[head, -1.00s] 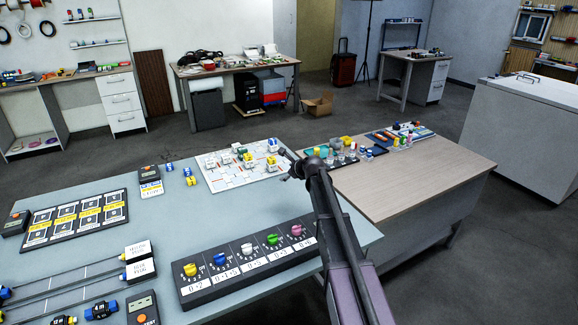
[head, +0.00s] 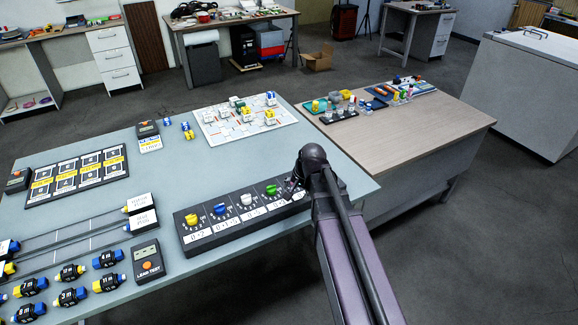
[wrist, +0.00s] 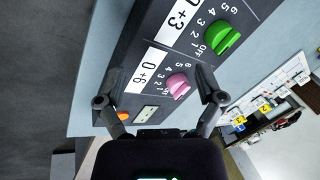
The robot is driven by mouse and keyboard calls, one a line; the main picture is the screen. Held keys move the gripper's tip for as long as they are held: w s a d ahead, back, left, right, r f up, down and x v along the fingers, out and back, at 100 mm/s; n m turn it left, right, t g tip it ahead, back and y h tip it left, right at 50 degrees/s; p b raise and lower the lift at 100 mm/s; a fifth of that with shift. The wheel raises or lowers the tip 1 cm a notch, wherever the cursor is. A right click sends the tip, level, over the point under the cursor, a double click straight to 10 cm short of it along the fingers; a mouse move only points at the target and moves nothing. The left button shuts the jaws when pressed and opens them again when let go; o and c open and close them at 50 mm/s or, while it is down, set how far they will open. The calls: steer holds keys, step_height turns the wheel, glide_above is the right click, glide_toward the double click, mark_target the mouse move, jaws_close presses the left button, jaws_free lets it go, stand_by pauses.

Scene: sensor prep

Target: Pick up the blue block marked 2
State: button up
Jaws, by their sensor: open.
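Several small blue and yellow blocks (head: 187,130) stand on the grey-blue table behind the knob panel in the head view. Another blue block (head: 167,122) stands just left of them. Their marks are too small to read, so I cannot tell which is marked 2. My gripper (wrist: 161,100) is open and empty in the wrist view, over the right end of the black knob panel (wrist: 135,85). The pink knob (wrist: 178,86) shows between its fingers. In the head view my arm hides most of the gripper.
Blue and yellow fittings (head: 108,259) and a tester (head: 147,262) lie at front left. A white board (head: 243,133) with small blocks is at the table's back. A wooden table (head: 420,140) with parts stands at right.

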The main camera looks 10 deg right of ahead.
steer(key=s+d+f+n+g+h+b, duration=0.1)
steer(key=s+f+n+g+h+b, duration=0.3)
steer(key=s, duration=0.6)
steer(key=s+r+n+y+p, duration=0.1)
steer(key=s+r+n+p, duration=0.2)
steer(key=r+p, duration=0.3)
steer(key=shift+s+d+t+y+p, duration=0.4)
steer(key=shift+s+p, duration=0.1)
steer(key=shift+p, duration=0.2)
steer(key=c, duration=0.4)
steer(key=shift+a, duration=0.15)
